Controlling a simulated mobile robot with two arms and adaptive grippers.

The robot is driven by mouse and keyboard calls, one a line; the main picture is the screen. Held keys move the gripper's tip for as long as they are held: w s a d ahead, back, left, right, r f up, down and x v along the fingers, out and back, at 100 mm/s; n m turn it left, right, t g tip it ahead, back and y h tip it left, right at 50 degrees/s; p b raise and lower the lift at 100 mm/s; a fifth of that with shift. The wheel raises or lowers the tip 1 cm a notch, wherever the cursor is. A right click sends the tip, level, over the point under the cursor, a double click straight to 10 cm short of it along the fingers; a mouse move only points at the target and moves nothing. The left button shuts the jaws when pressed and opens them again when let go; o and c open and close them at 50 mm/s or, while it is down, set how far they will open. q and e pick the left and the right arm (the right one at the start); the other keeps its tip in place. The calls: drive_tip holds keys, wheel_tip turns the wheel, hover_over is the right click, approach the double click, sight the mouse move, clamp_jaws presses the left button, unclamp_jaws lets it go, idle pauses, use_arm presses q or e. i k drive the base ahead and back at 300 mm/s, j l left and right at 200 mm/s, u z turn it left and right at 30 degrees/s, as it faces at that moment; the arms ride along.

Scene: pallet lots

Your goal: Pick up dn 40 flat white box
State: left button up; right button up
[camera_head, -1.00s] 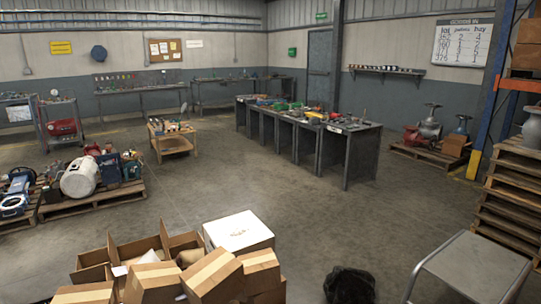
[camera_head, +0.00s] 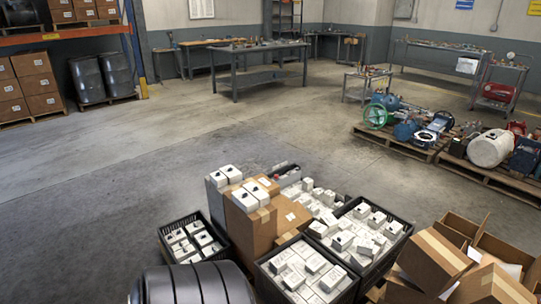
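Several small white boxes are in view, but no label is readable, so I cannot tell which is the DN 40 flat one. Two white boxes (camera_head: 230,173) stand at the back left of the group. More white boxes (camera_head: 245,199) sit on a tall brown carton (camera_head: 252,228). White boxes (camera_head: 193,238) fill a black crate (camera_head: 168,252) on the left. Others (camera_head: 307,273) fill a front black crate (camera_head: 264,281) and a right one (camera_head: 389,259). Neither of my grippers is in view.
A black ribbed rounded object (camera_head: 195,285) is at the bottom edge. Opened brown cartons (camera_head: 434,260) crowd the lower right. A pallet of valves and a white tank (camera_head: 490,148) stands behind. The left and middle floor (camera_head: 120,180) is clear.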

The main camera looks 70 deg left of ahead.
sight(317, 264)
drive_tip(key=u, duration=1.8)
